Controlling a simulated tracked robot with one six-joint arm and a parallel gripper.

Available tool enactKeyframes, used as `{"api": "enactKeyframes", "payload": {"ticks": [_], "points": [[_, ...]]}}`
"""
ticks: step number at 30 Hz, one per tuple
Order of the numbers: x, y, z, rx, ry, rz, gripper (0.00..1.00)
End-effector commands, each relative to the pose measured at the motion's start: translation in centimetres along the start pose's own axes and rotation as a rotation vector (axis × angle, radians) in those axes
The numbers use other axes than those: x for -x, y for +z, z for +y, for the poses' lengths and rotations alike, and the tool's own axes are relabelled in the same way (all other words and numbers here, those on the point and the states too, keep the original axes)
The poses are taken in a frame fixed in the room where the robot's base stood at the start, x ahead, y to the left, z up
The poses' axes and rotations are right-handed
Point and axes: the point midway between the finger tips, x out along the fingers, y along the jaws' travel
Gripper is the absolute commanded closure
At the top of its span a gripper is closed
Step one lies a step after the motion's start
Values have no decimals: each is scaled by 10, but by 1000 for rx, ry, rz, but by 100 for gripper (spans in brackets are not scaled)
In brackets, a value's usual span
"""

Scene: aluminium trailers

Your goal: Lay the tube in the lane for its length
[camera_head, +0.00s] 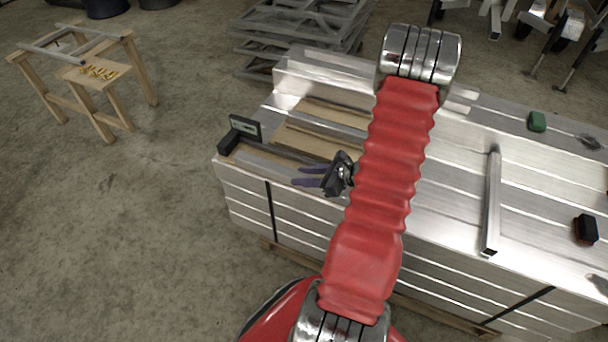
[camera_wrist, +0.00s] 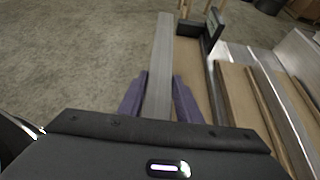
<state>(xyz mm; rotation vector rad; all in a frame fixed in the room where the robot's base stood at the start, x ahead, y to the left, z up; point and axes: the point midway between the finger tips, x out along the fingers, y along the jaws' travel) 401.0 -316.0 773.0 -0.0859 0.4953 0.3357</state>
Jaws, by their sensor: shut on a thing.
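A long grey metal tube (camera_wrist: 160,75) lies between the two purple fingers of my gripper (camera_wrist: 158,98) and runs straight ahead from them in the wrist view. My gripper is shut on it. In the head view my gripper (camera_head: 310,176) is at the near left edge of the aluminium bench, pointing left. Brown-floored lanes (camera_wrist: 240,95) with metal dividers lie to the right of the tube in the wrist view, and one brown strip (camera_wrist: 187,70) runs right beside it. I cannot tell whether the tube touches the surface below. The gripper body hides its rear part.
A black block with a small upright panel (camera_head: 244,128) stands at the bench's left end. A loose metal bar (camera_head: 492,205), a green block (camera_head: 537,121) and a dark brush (camera_head: 586,229) lie on the right side. A wooden stand (camera_head: 100,75) is on the floor at left.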

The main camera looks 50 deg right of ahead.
Motion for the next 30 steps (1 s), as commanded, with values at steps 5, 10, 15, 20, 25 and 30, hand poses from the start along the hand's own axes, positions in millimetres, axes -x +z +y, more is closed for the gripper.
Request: {"api": "enactKeyframes", "payload": {"ticks": [5, 10, 15, 20, 25, 30], "points": [[0, 1, 0, 1, 0, -2, 100], [0, 1, 0, 1, 0, -2, 100], [0, 1, 0, 1, 0, -1, 100], [0, -1, -4, -2, -14, 3, 100], [0, -4, -10, -41, -64, 7, 100], [-5, 2, -14, -84, -125, 12, 100]]}}
